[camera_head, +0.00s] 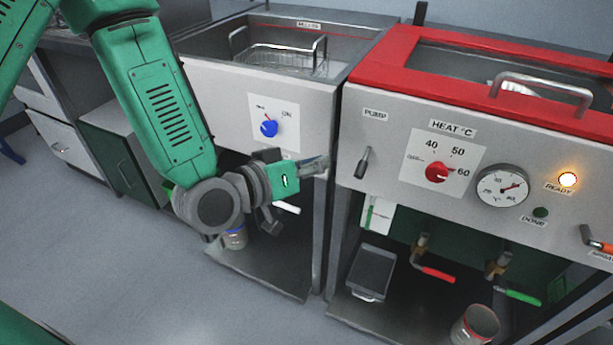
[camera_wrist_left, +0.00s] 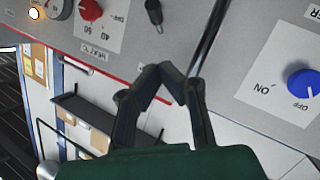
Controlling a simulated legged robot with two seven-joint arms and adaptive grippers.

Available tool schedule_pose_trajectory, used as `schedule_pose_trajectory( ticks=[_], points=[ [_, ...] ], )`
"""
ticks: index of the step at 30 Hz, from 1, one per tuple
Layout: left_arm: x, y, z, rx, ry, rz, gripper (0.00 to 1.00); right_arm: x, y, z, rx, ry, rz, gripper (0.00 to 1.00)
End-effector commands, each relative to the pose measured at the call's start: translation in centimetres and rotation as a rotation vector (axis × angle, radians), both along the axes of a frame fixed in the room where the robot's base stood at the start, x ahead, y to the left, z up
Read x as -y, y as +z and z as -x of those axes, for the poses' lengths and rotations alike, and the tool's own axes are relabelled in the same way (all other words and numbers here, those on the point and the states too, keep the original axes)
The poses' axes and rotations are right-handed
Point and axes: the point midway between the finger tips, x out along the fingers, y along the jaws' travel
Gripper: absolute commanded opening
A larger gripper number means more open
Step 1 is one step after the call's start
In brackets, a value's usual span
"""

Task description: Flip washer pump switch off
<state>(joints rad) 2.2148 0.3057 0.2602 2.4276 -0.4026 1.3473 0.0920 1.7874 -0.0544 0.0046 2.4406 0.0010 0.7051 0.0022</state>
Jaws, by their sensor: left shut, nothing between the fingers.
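The pump switch (camera_head: 362,163) is a small dark lever on the grey front panel under the PUMP label (camera_head: 375,115). Its handle slants downward in the head view. It also shows at the top of the left wrist view (camera_wrist_left: 154,12), where the picture is roughly upside down. My left gripper (camera_head: 322,164) is just left of the switch, in front of the gap between the two units. Its fingertips (camera_wrist_left: 165,74) meet with nothing between them, and they appear apart from the lever. My right gripper is not in view.
A red heat knob (camera_head: 437,172), a gauge (camera_head: 502,188) and a lit amber lamp (camera_head: 568,180) are right of the switch. A blue knob (camera_head: 269,128) is on the left unit. Red (camera_head: 438,274) and green (camera_head: 523,297) valve handles sit below. The panel around the switch is clear.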

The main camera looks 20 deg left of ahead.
Motion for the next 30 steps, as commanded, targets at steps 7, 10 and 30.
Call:
schedule_pose_trajectory(
  ticks=[7, 10, 30],
  points=[
    [2.3, -1.2, -4.7, 0.001, 0.000, 0.000, 0.00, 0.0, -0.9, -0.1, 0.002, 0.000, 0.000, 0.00],
    [3.2, -2.6, -5.3, -0.003, 0.000, 0.000, 0.00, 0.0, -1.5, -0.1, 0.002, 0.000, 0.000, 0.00],
    [4.6, -4.4, -6.1, -0.002, 0.001, 0.000, 0.00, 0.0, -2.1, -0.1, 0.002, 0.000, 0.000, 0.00]
  ],
)
